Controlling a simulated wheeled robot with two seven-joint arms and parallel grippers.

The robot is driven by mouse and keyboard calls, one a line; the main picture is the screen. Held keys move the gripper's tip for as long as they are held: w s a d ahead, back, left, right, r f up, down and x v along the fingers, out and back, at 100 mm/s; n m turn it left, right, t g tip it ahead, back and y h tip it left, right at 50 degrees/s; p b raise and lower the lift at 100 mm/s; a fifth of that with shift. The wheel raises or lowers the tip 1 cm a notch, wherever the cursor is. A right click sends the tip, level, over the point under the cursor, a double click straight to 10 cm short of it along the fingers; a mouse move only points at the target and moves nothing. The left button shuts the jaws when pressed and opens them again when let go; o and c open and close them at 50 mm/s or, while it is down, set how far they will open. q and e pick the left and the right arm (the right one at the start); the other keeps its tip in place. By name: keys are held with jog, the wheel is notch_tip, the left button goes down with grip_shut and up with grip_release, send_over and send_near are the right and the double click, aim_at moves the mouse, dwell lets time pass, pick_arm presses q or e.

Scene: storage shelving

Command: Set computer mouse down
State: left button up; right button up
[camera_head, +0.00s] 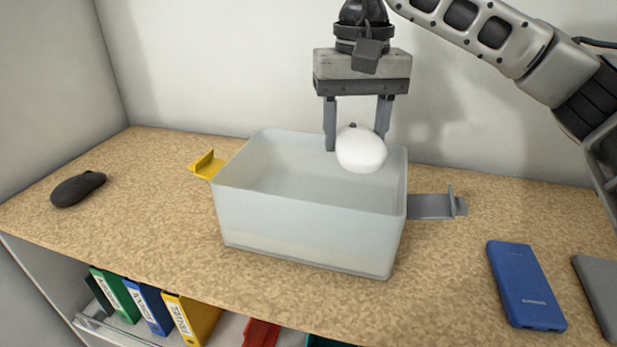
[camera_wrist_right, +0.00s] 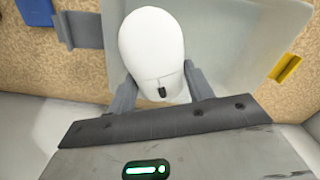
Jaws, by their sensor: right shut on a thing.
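A white computer mouse (camera_head: 361,150) is held between the fingers of my right gripper (camera_head: 357,146), above the right back part of a translucent bin (camera_head: 305,232). In the right wrist view the white mouse (camera_wrist_right: 152,45) sits between both fingers of the right gripper (camera_wrist_right: 160,85), with the bin (camera_wrist_right: 235,45) behind it. The bin looks empty. A second, dark mouse (camera_head: 78,189) lies on the shelf top at the far left. My left gripper is not in view.
A yellow holder (camera_head: 206,165) and a grey holder (camera_head: 433,206) stand at the bin's left and right. A blue power bank (camera_head: 526,285) and a grey flat item (camera_head: 601,290) lie to the right. Binders (camera_head: 150,308) stand below.

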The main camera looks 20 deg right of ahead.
send_over(351, 207)
notch_tip(351, 207, down, 5)
jog(key=shift+r, duration=0.15)
jog(key=shift+f, duration=2.45)
jog(key=o, duration=1)
notch_tip(351, 207, up, 12)
jog(key=shift+r, duration=0.15)
